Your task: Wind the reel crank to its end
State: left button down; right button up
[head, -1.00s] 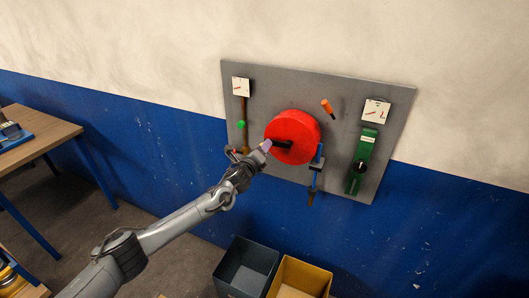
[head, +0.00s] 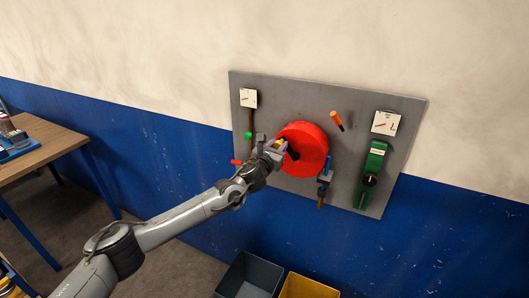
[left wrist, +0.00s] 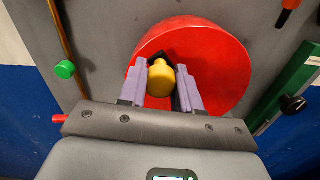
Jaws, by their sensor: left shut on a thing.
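The red reel (head: 309,150) is mounted on the grey wall panel (head: 290,95). Its dark crank arm (head: 293,153) shows in part beside my left gripper (head: 280,145). In the left wrist view the reel (left wrist: 215,50) fills the upper middle. There the purple-grey fingers of my left gripper (left wrist: 161,84) stand on both sides of the yellow crank knob (left wrist: 160,79) and are shut on it. The far end of the crank is partly hidden behind the knob and fingers. My right gripper is in neither view.
An orange handle (head: 337,121) sticks out above the reel. A green unit with a black knob (head: 370,180) is at right, a blue fitting (head: 326,176) below the reel, and a green knob (head: 248,135) on a rod at left. Bins stand below.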

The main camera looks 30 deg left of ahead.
pick_arm(q)
jog(key=shift+w+d+r+m+b, duration=0.1)
jog(key=shift+d+r+m+b, duration=0.2)
jog(key=shift+d+m+b, duration=0.7)
jog(key=shift+w+d+r+m+b, duration=0.15)
jog(key=shift+d+r+m+b, duration=0.3)
jog(key=shift+m, duration=0.95)
jog(key=shift+w+d+r+m+b, duration=0.15)
jog(key=shift+d+m+b, duration=0.45)
jog(key=shift+d+m, duration=0.45)
jog(key=shift+a+m, duration=0.1)
jog(key=shift+m, duration=0.15)
jog(key=c, duration=0.8)
grip_release()
jog(key=shift+s, duration=0.2)
